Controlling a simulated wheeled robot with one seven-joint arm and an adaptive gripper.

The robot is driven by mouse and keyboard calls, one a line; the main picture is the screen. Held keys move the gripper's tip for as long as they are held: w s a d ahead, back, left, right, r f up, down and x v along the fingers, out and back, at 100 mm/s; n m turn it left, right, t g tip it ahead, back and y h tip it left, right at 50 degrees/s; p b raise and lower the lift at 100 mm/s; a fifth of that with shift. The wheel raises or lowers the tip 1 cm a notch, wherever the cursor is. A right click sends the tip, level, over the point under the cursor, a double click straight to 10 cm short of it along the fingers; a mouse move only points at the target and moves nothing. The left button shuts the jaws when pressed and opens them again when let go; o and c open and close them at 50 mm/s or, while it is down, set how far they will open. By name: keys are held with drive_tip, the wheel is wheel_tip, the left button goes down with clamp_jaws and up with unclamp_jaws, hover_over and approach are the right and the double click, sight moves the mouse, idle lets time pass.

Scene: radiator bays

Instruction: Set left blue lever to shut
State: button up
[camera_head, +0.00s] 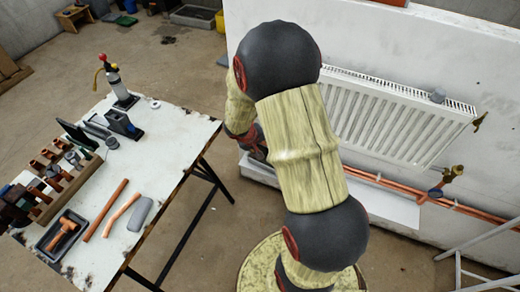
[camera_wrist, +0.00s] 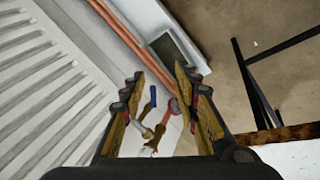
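The white radiator (camera_head: 395,110) hangs on the wall, and its left end is hidden behind my arm in the head view. In the wrist view, a small blue lever (camera_wrist: 151,94) shows beyond and between my fingers, beside brass-coloured valve parts (camera_wrist: 150,118). My gripper (camera_wrist: 160,76) is open, with its two fingers apart and nothing visibly held. I cannot tell how far the lever is from the fingertips. A second blue-handled brass valve (camera_head: 436,191) sits below the radiator's right end in the head view.
Copper pipes (camera_head: 465,208) run low along the wall and show in the wrist view (camera_wrist: 122,42). A workbench (camera_head: 165,135) with tools stands left of my arm. A metal frame (camera_head: 478,250) stands at lower right. Floor between bench and radiator looks clear.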

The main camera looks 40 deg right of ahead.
drive_tip(key=s+a+r, duration=0.3)
drive_tip(key=a+r, duration=0.1)
drive_tip(key=r, duration=0.3)
drive_tip(key=shift+s+a+r+n, duration=0.15)
drive_tip(key=shift+s+r+n, duration=0.1)
drive_tip(key=shift+r+n, duration=0.1)
